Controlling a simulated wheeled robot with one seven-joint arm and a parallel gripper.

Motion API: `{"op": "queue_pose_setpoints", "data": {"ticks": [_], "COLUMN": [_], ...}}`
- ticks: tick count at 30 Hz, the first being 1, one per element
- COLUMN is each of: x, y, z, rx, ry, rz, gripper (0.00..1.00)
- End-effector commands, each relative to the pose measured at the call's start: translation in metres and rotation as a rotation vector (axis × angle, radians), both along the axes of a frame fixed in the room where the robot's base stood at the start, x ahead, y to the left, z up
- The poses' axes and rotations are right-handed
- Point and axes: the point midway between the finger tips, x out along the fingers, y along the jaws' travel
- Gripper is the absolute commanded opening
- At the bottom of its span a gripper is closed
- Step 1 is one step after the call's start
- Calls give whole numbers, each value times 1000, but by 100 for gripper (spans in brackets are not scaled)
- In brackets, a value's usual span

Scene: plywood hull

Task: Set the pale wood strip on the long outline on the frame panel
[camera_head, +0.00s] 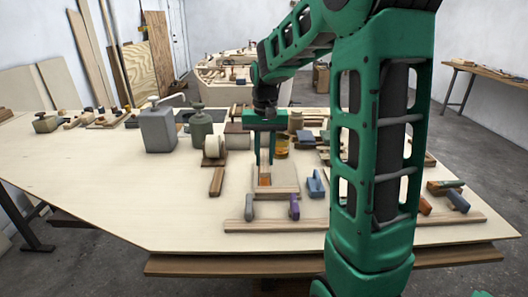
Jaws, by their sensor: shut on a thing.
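My gripper (265,162) hangs from my green arm over the middle of the bench, fingers pointing down. A low wooden frame panel (288,192) lies on the bench under and just right of the gripper. Whether the strip touches the panel, I cannot tell. The long outline cannot be made out at this size. My arm hides part of the bench to the right.
A long wood batten (345,223) lies near the front edge, with a purple-handled clamp (294,207) and a grey one (249,208) at its left. A blue tool (315,184) stands right of the panel. A grey can (158,128) stands left. The bench's left front is clear.

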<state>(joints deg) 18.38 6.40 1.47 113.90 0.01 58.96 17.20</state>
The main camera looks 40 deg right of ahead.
Motion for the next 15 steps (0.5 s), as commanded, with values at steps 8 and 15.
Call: {"op": "queue_pose_setpoints", "data": {"ticks": [8, 15], "x": [-1, -1], "y": [0, 0], "z": [-20, -33], "rx": [1, 0], "ry": [3, 2], "rz": [0, 0], "gripper": [1, 1]}}
